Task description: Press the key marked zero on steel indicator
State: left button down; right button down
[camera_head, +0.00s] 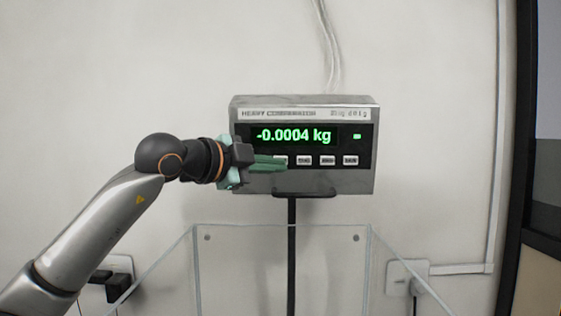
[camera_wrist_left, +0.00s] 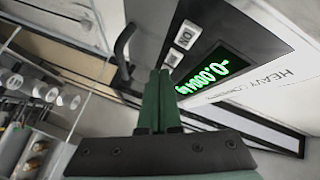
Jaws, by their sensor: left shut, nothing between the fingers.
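The steel indicator (camera_head: 305,186) is mounted on a dark post in front of the wall. Its green display (camera_head: 293,136) reads -0.0004 kg. A row of pale keys (camera_head: 327,160) runs below the display; their marks are too small to read surely. My left gripper (camera_head: 284,163) is shut and empty, its green fingertips in front of the leftmost key and partly covering it. In the left wrist view the shut fingers (camera_wrist_left: 160,73) point at the indicator's face, close to two visible keys (camera_wrist_left: 186,35). I cannot tell whether they touch. My right gripper is not in view.
A clear-walled enclosure (camera_head: 195,275) stands below the indicator, around the post (camera_head: 292,250). Wall sockets (camera_head: 408,277) sit at lower left and right. A dark frame (camera_head: 515,200) edges the right side. The wall around the indicator is clear apart from cables above.

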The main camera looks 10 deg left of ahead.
pick_arm(q)
jog(key=shift+w+a, duration=0.1)
jog(key=shift+w, duration=0.35)
jog(key=shift+w+r+p, duration=0.15)
jog(key=shift+w+p, duration=0.2)
dwell(0.6)
dwell(0.4)
jog(key=shift+s+b, duration=0.75)
jog(key=shift+b, duration=0.25)
jog(key=shift+s+f, duration=0.1)
jog(key=shift+f, duration=0.1)
